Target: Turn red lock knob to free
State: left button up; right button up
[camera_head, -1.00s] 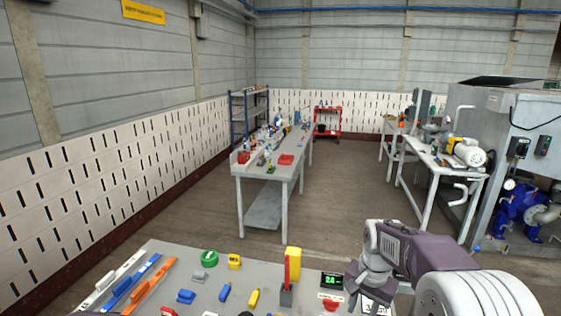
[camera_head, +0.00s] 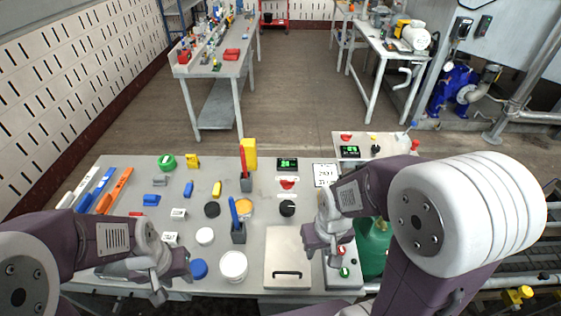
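A red knob (camera_head: 288,184) sits on the grey bench, below a small display with green digits (camera_head: 287,164). A black knob (camera_head: 287,208) is just in front of it. Another red knob-like piece (camera_head: 346,137) is on the smaller surface at the back right; I cannot tell which red piece is the lock knob. My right gripper (camera_head: 322,240) is to the right of and nearer than the bench's red knob, apart from it, above the panel with red and green buttons. My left gripper (camera_head: 168,282) is at the front left, far from the knobs. Finger openings are unclear.
A grey lidded box (camera_head: 287,262) with a black handle lies between my grippers. A white tub (camera_head: 233,267), blue cap (camera_head: 198,269) and dark holders with blue and red handles (camera_head: 239,236) stand nearby. A green tank (camera_head: 374,250) is beside the bench at right.

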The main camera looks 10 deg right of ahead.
aim_at(286, 184)
jog(key=l+u, duration=0.25)
jog(key=u, duration=0.15)
jog(key=k+l+u, duration=0.1)
jog(key=l+u, duration=0.15)
jog(key=u, duration=0.2)
jog(key=k+l+u, duration=0.1)
jog(key=l+u, duration=0.15)
jog(key=u, duration=0.15)
